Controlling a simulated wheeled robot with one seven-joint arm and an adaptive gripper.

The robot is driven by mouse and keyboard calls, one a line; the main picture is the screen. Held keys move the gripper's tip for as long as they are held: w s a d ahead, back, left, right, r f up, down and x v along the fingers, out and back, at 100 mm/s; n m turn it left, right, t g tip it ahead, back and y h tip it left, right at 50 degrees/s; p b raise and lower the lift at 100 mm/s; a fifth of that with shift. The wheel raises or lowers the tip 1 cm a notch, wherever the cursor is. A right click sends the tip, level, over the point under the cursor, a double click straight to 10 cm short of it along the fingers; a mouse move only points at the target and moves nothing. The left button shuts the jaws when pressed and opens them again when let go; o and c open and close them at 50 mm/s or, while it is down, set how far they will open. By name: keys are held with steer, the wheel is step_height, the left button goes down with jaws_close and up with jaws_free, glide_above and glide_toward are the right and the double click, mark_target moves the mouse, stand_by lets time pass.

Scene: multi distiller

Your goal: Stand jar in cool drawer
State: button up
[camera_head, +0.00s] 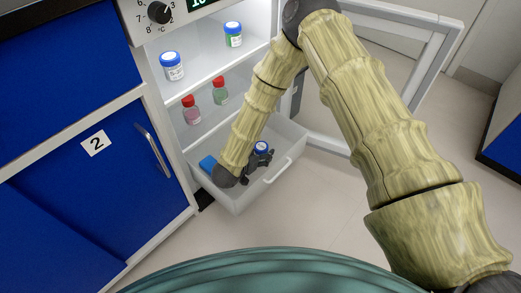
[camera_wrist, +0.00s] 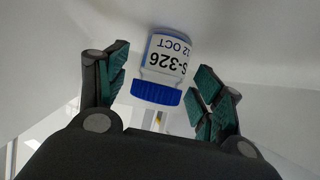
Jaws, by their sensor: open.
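A jar with a blue lid (camera_head: 261,147) is in the open drawer (camera_head: 236,206) at the bottom of the cool cabinet. In the wrist view the jar (camera_wrist: 167,57) shows a white label reading "S-326 12 OCT", upside down in the picture. It looks upright in the head view. My gripper (camera_head: 259,163) reaches down into the drawer. Its fingers (camera_wrist: 163,88) are open on either side of the jar, with a gap visible on both sides. The jar's base is hidden in the head view.
A blue object (camera_head: 208,164) lies at the drawer's left. The cabinet door (camera_head: 400,60) stands open at right. Blue cupboard 2 (camera_head: 90,170) is at left.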

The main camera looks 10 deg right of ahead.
mark_target(257, 153)
steer(key=p+v, duration=0.2)
steer(key=v, duration=0.3)
steer(key=shift+r, duration=0.2)
steer(key=shift+s+a, duration=0.25)
steer(key=shift+s, duration=0.05)
stand_by(0.7)
